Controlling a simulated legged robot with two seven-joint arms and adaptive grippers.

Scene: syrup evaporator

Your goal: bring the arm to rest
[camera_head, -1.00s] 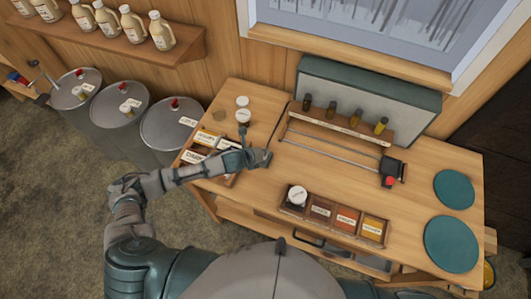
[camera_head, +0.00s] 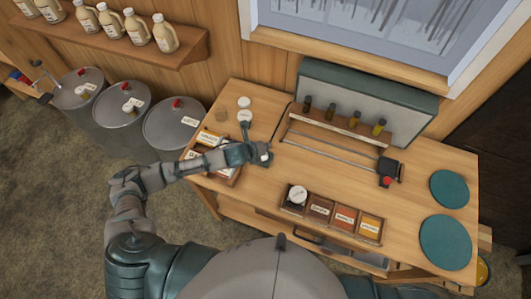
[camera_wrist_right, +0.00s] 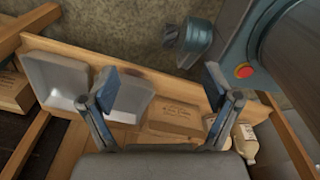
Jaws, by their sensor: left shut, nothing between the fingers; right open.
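My left arm reaches in from the left in the head view, and its gripper (camera_head: 259,152) is over the left part of the wooden bench (camera_head: 250,205). The left gripper is shut and holds nothing. The right gripper is out of the head view.
A four-compartment tray (camera_head: 333,214) with a white-topped jar lies at the bench front. A rack of small bottles (camera_head: 345,124) stands at the back. Two teal discs (camera_head: 446,242) lie at the right. Metal drums (camera_head: 175,125) stand left. In the wrist view, pale trays (camera_wrist_right: 58,78) lie beyond the fingers.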

